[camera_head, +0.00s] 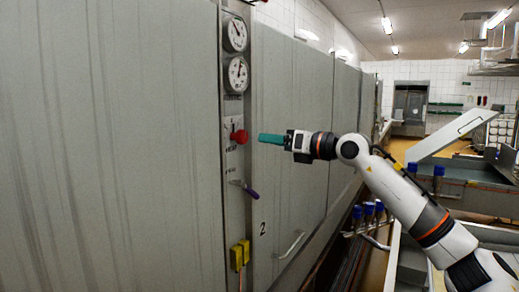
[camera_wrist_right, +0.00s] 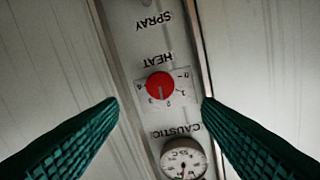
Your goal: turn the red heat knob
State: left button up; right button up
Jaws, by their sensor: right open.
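The red heat knob (camera_head: 241,137) sits on the narrow upright control panel (camera_head: 235,110), below two round gauges. In the right wrist view the red knob (camera_wrist_right: 160,86) shows upside down near the middle, with a numbered dial plate around it and the label HEAT. My right gripper (camera_head: 262,138) points left at the knob, with its green fingers a little short of it. In the wrist view its two green fingers (camera_wrist_right: 158,100) are spread apart, one on each side of the knob, with nothing between them. My left gripper is not in view.
Two gauges (camera_head: 236,55) are above the knob. A purple-handled lever (camera_head: 246,189) and yellow fittings (camera_head: 240,254) are below it on the panel. A large grey cabinet wall (camera_head: 110,150) flanks the panel. Several blue-topped items (camera_head: 368,210) stand below my right arm.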

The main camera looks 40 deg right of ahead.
jog(key=shift+b+v, duration=0.35)
jog(key=shift+v, duration=0.85)
